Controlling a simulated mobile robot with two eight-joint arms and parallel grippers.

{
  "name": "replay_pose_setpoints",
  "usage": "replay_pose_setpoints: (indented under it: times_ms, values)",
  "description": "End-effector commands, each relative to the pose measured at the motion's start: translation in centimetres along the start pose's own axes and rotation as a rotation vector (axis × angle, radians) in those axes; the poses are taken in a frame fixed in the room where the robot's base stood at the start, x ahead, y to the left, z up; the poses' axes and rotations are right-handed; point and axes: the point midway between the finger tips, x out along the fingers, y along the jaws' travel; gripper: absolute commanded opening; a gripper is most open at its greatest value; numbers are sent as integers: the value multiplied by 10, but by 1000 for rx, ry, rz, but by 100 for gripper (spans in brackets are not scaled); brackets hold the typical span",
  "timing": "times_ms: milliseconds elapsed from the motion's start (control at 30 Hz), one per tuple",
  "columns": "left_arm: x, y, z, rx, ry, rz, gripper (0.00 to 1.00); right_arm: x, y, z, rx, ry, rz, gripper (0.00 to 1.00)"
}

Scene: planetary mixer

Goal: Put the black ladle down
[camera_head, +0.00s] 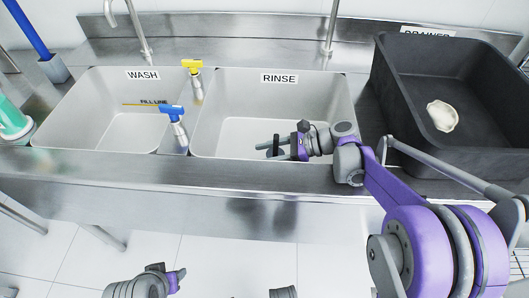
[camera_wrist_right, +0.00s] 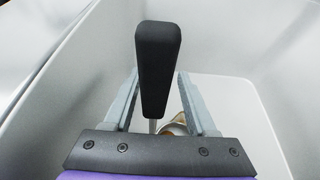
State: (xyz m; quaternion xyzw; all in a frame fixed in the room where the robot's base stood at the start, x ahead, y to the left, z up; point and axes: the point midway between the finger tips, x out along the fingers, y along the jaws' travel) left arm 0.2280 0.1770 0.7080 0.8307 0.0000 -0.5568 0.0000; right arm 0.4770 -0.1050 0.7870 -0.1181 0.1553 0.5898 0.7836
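The black ladle's handle (camera_wrist_right: 158,65) stands between the two fingers of my right gripper (camera_wrist_right: 158,78) in the right wrist view. Both fingertips meet the handle's sides, so the gripper looks shut on it. The thin shaft runs down, and part of the bowl (camera_wrist_right: 174,127) shows low behind the palm; the rest is hidden. In the head view the right gripper (camera_head: 275,150) is over the front of the RINSE basin (camera_head: 232,110), with the dark handle (camera_head: 276,144) at its fingers. My left gripper (camera_head: 178,279) is low in front of the sink, its fingers unclear.
The WASH basin (camera_head: 95,112) lies to the left. A black drainer tub (camera_head: 400,95) with a pale round object (camera_head: 442,116) stands right. The RINSE basin looks otherwise empty. Its walls surround the right gripper.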

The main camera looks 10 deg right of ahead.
Motion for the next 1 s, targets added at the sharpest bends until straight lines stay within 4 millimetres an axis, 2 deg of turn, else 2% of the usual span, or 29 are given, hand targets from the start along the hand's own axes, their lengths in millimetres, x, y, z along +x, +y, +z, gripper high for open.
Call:
replay_pose_setpoints:
  times_ms: [200,333,700,833,1000]
  values:
    - [-1,0,0,0,0,0,50,-1,0,2,0,0,0,57]
    - [-11,0,-3,0,4,0,50,-6,0,15,-1,0,0,57]
    - [-22,0,-7,0,8,0,50,-69,-1,12,1,1,-3,57]
    - [-23,0,-7,0,8,0,50,-78,0,12,1,0,-1,57]
    - [-23,0,-7,0,8,0,50,-80,0,11,0,0,0,57]
